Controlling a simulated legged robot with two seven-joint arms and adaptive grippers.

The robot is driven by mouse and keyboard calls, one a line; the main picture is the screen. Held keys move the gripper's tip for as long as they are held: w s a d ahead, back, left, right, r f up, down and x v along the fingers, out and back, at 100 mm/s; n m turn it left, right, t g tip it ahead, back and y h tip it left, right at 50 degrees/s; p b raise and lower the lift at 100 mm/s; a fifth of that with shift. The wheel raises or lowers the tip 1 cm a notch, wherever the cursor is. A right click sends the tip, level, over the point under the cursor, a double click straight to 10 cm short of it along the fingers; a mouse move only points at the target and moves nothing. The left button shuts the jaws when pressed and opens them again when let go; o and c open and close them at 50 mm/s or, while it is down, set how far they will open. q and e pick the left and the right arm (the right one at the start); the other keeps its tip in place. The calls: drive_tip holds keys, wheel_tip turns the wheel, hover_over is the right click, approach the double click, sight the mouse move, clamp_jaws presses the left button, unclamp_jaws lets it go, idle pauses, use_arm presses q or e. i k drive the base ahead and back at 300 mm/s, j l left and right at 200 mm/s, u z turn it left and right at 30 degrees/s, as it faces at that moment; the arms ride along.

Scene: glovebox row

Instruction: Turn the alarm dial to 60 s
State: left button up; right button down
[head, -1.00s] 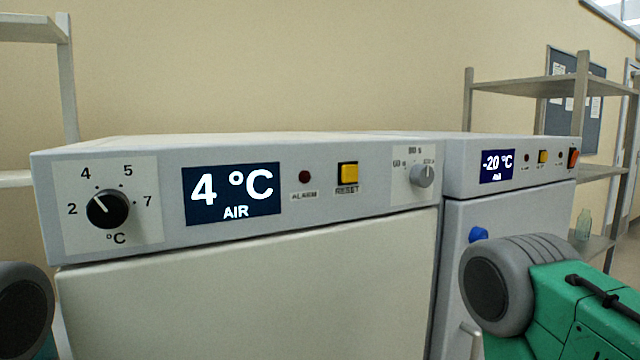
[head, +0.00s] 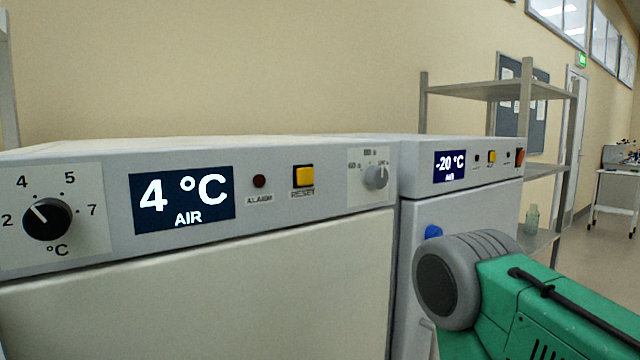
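The alarm dial is a small grey knob (head: 376,177) on a pale plate at the right end of the front panel of the near white unit (head: 200,290). Its printed marks are too small to read surely; its pointer line points up and slightly right, toward the right-hand mark. The red alarm lamp (head: 259,181) and yellow reset button (head: 303,176) sit to its left. My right arm shows at the lower right, in front of the second unit, but its gripper is out of view. My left gripper is out of view too. Nothing touches the dial.
A black temperature dial (head: 46,219) and a display reading 4 °C AIR (head: 183,199) are on the same panel. A second unit with a -20 °C display (head: 450,165) stands to the right. Metal shelves (head: 500,90) stand behind it, with open floor beyond.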

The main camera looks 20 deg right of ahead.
sight(375, 177)
drive_tip(key=l+u, duration=0.15)
drive_tip(key=l, duration=0.45)
drive_tip(key=k+l+u, duration=0.1)
drive_tip(key=l, duration=0.5)
drive_tip(key=k+l+u, duration=0.15)
drive_tip(key=l, duration=0.45)
